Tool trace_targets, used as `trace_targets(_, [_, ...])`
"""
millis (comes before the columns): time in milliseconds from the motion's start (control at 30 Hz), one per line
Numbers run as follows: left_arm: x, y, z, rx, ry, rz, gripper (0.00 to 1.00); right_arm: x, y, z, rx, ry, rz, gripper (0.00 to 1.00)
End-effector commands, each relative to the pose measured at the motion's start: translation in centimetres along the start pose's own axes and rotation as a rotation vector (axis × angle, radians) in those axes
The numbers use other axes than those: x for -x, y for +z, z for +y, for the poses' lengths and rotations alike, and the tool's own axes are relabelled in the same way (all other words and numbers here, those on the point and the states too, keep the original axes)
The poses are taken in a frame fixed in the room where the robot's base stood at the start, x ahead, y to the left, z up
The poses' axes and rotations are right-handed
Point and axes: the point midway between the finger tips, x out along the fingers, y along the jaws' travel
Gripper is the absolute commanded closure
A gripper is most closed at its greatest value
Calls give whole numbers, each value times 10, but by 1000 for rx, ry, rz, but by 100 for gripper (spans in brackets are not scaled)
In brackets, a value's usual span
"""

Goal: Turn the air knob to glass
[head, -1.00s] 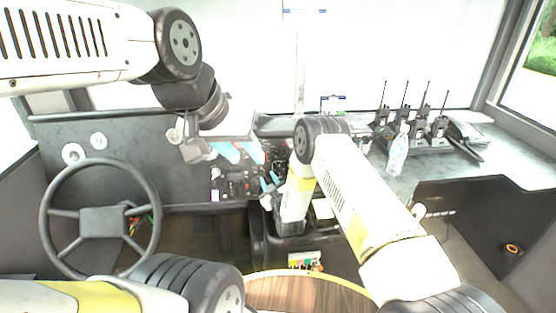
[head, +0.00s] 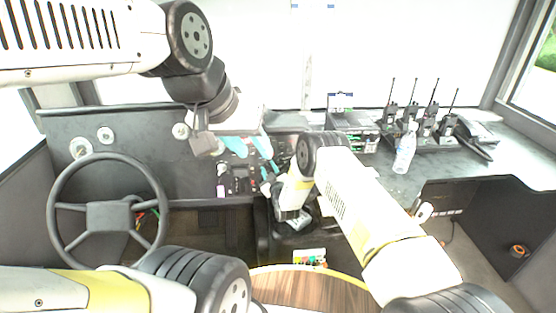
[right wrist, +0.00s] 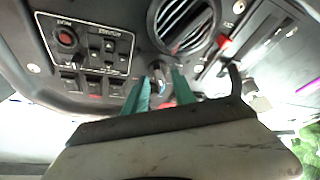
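In the right wrist view, a small dark knob (right wrist: 158,70) sits on the dashboard panel beside a round air vent (right wrist: 184,22). My right gripper (right wrist: 162,84) has its two teal fingers apart, with their tips at either side of the knob; I cannot tell whether they touch it. No label saying glass is readable. In the head view my right gripper (head: 270,183) is low at the dash panel, partly hidden by my arm. My left gripper (head: 249,147) is above the panel, its teal fingers apart and empty.
A switch panel with a red button (right wrist: 66,38) and a red-tipped lever (right wrist: 224,42) flank the vent. A steering wheel (head: 108,216) stands at left. A bottle (head: 404,153), several radios (head: 446,128) and a desk phone (head: 478,130) are on the right counter.

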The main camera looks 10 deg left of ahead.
Motion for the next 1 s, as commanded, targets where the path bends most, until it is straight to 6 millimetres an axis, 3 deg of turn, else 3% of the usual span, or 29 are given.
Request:
trace_targets(67, [0, 0, 0, 0, 0, 0, 64, 0, 0, 0, 0, 0, 0, 70])
trace_targets(200, [0, 0, 0, 0, 0, 0, 64, 0, 0, 0, 0, 0, 0, 98])
trace_targets(233, [0, 0, 0, 0, 0, 0, 64, 0, 0, 0, 0, 0, 0, 100])
trace_targets(667, [0, 0, 0, 0, 0, 0, 64, 0, 0, 0, -35, 15, 0, 100])
trace_targets(1000, [0, 0, 0, 0, 0, 0, 64, 0, 0, -2, -240, 101, 1, 100])
